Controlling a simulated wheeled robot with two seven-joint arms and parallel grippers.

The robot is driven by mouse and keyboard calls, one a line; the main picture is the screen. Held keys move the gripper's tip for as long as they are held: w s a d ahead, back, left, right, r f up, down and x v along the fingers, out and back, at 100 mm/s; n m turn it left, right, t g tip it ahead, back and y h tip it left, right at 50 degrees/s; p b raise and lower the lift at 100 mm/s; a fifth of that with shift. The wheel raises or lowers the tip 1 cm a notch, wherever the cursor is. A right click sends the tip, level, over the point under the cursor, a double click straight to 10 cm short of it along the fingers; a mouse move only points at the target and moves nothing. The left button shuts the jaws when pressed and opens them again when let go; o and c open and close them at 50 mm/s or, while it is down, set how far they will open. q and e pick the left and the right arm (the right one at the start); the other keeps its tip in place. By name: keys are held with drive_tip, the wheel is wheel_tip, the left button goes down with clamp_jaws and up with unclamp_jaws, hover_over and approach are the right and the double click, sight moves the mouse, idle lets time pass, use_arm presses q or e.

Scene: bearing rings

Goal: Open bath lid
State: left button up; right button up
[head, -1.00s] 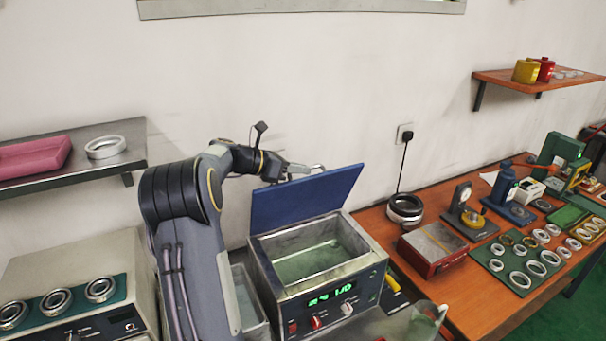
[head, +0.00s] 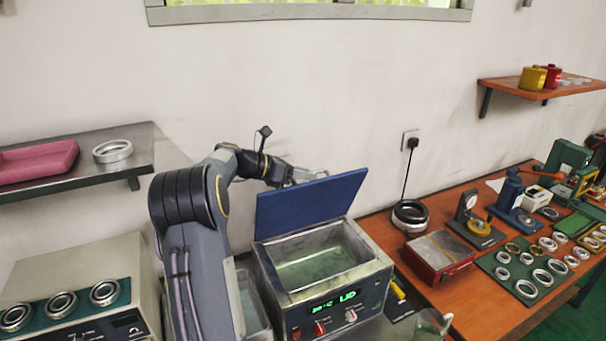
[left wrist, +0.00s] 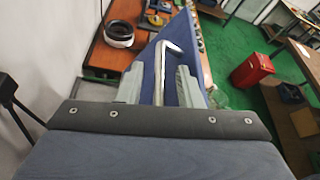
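The bath (head: 372,277) is a grey metal box with a green display and knobs, and pale liquid shows inside its open top. Its blue lid (head: 312,204) stands raised at the back edge, leaning slightly backward. My left gripper (head: 308,174) is behind the lid's upper edge, partly hidden by it. In the left wrist view the metal lid handle (left wrist: 161,72) lies between my two pale fingers, against the blue lid (left wrist: 150,52). The fingers stand apart, with a visible gap beside the handle. My right gripper is not in view.
A heater unit with rings (head: 60,305) stands at left, below a shelf with a pink tray (head: 38,160). On the right, the orange table (head: 425,255) holds a dark ring stack (head: 410,215), a red box (head: 437,258) and a green mat with several rings.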

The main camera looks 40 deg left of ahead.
use_arm(q)
drive_tip(key=b+v, duration=0.1)
drive_tip(key=v, duration=0.7)
drive_tip(key=shift+b, duration=0.4)
drive_tip(key=shift+w, duration=0.1)
